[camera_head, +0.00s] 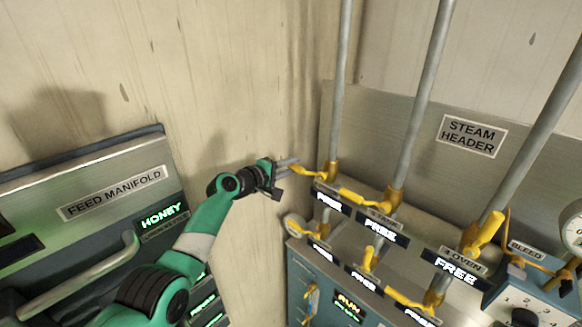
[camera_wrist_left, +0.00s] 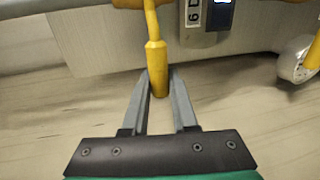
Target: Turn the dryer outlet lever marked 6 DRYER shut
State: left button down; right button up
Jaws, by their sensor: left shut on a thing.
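The 6 DRYER outlet lever is a yellow handle (camera_head: 308,172) on the leftmost pipe of the steam header. It points left from its valve toward my left gripper (camera_head: 293,166). In the left wrist view the lever (camera_wrist_left: 154,40) hangs down with its thick end between the two grey fingers of my left gripper (camera_wrist_left: 159,82), which are shut on it. A plate reading "6 D" (camera_wrist_left: 193,14) shows beside it, the rest cut off or too small to read. My right gripper is not in view.
Other yellow levers, such as one on the middle pipe (camera_head: 364,197) and one on the right pipe (camera_head: 484,232), stand close by above lit FREE displays (camera_head: 381,231). A feed manifold (camera_head: 115,192) stands at the left. Bare wall lies behind my left gripper.

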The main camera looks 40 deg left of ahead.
pick_arm(q)
jog(key=shift+f, duration=0.2)
jog(key=c, duration=0.7)
grip_release()
jog(key=shift+w+d, duration=0.1)
jog(key=shift+r, duration=0.15)
jog(key=shift+s+r+p, duration=0.2)
jog(key=shift+s+p, duration=0.2)
jog(key=shift+s, duration=0.1)
jog(key=s+r+p, duration=0.1)
jog(key=s, duration=0.5)
jog(key=shift+s+a+p, duration=0.2)
jog(key=shift+s+p, duration=0.05)
jog(key=shift+p, duration=0.1)
